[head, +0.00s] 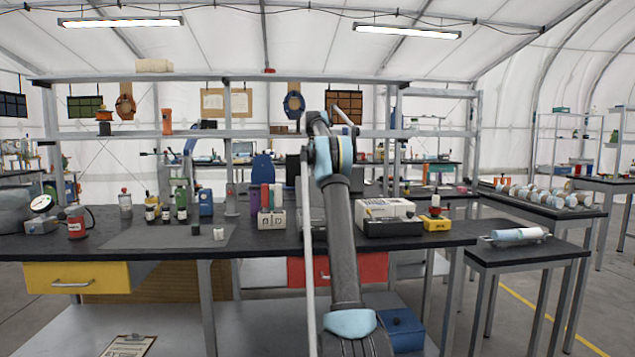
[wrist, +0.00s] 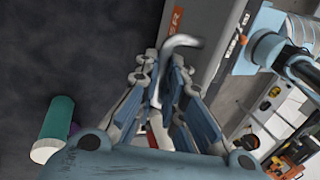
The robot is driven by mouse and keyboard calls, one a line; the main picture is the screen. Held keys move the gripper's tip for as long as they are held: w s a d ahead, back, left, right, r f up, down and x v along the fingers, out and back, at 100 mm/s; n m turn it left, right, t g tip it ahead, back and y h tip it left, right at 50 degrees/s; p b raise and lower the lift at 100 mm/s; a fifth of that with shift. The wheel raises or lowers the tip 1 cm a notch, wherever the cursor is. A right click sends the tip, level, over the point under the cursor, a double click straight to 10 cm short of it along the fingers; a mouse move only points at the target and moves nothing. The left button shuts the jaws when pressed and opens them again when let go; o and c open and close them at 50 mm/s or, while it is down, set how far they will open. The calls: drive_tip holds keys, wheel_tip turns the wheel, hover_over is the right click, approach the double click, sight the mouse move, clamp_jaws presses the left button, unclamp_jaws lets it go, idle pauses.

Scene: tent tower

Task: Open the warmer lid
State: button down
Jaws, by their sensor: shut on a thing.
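In the wrist view, a grey box-like body with an orange label, likely the warmer (wrist: 200,68), stands at the upper middle. A curved pale metal handle (wrist: 182,41) projects beside it. My gripper (wrist: 163,85) has its fingers closed around the lower part of this handle. I cannot tell from this angle whether the lid is raised. In the head view my arm rises in front of the bench and hides the gripper. I cannot make out the warmer clearly there.
A green capped cylinder (wrist: 54,120) is left of my gripper in the wrist view. In the head view, upright coloured cylinders (head: 267,168) stand left of my arm. A white box on a black case (head: 388,228) and a yellow block (head: 435,223) sit right of it.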

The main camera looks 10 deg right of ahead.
drive_tip(key=shift+r, duration=0.1)
drive_tip(key=c, duration=1.7)
unclamp_jaws()
drive_tip(key=shift+s+d, duration=0.1)
